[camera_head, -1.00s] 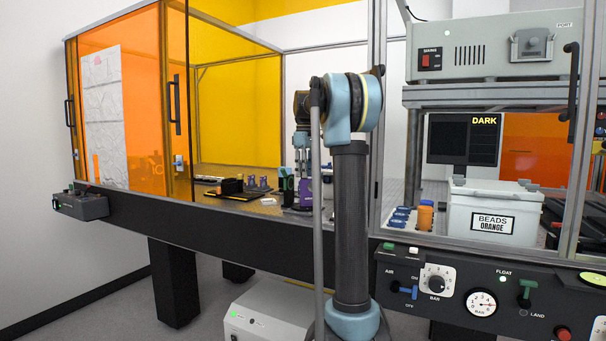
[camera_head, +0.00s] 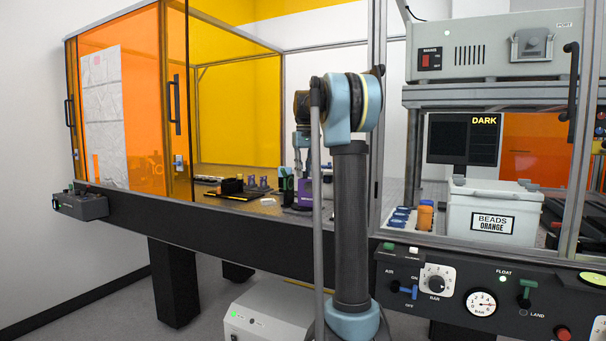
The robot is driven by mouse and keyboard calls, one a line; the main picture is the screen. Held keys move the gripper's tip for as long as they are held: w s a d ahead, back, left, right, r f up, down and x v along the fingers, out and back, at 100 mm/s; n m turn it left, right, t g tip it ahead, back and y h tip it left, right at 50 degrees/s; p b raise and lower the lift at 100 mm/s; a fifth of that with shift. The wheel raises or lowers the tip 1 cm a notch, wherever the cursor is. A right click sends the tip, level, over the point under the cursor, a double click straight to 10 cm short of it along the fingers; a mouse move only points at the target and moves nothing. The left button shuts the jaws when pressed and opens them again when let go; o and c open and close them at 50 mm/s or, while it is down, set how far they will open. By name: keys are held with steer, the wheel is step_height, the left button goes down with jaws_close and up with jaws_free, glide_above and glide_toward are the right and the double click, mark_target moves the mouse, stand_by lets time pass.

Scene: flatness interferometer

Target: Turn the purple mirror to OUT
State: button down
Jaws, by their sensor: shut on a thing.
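The purple mirror (camera_head: 304,194) stands on the table inside the orange enclosure, just left of my upright arm. My gripper (camera_head: 306,176) reaches down over it from above and is shut on its top. My arm column hides part of the right side of the mirror and gripper. The mirror's markings are too small to read, so I cannot tell its setting.
A green and black mount (camera_head: 286,184) stands close to the left of the purple mirror. Small blue-purple parts (camera_head: 258,183) and a black tray (camera_head: 231,187) lie farther left. A white BEADS ORANGE bin (camera_head: 494,210) stands to the right.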

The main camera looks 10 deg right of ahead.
steer(key=shift+w+m, duration=0.15)
steer(key=shift+m, duration=0.35)
steer(key=c, duration=1.4)
jaws_free()
steer(key=shift+o, duration=0.2)
step_height(320, 180, up, 12)
steer(key=shift+f, duration=0.1)
